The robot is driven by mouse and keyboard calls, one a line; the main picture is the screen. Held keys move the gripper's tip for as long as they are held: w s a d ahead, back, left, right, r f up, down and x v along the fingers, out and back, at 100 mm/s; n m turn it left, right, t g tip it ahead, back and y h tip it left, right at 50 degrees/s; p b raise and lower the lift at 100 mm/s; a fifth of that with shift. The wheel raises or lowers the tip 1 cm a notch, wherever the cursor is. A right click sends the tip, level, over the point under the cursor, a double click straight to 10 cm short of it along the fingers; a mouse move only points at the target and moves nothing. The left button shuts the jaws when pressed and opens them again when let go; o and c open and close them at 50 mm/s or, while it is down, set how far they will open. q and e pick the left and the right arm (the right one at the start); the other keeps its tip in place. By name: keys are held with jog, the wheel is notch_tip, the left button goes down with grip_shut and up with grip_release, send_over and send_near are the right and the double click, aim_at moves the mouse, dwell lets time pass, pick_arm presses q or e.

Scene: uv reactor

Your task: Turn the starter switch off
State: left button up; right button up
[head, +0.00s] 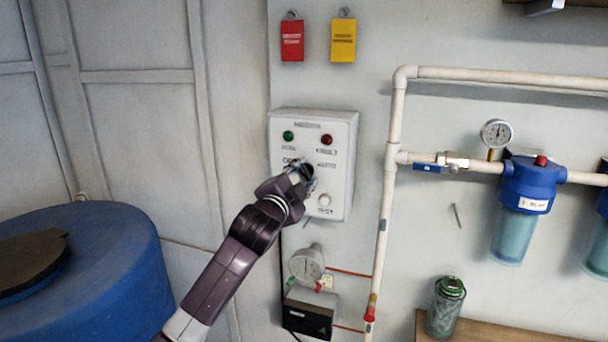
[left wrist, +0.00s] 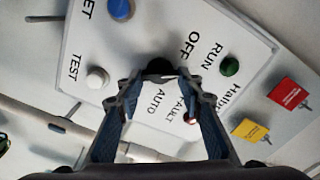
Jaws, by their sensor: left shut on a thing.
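The starter is a white control box (head: 343,185) on the wall, with its face also in the left wrist view (left wrist: 130,45). Its switch is a black round knob (left wrist: 159,66) between the OFF and AUTO labels. My left gripper (head: 303,172) is at the knob in the head view and hides most of it. In the left wrist view the fingers of my left gripper (left wrist: 160,80) come in from both sides and are shut on the knob. Which way the knob points cannot be told. My right gripper is in neither view.
A green lamp (head: 288,136) and a red lamp (head: 327,140) sit above the switch. A white TEST button (left wrist: 97,78) and a blue button (left wrist: 119,9) are close by. A white pipe (head: 389,190) runs right of the box. A blue barrel (head: 120,255) stands left.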

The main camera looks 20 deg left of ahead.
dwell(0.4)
pick_arm(q)
jog(key=o, duration=1.2)
jog(key=shift+c, duration=0.2)
jog(key=s, duration=1.2)
jog(key=shift+a, duration=0.25)
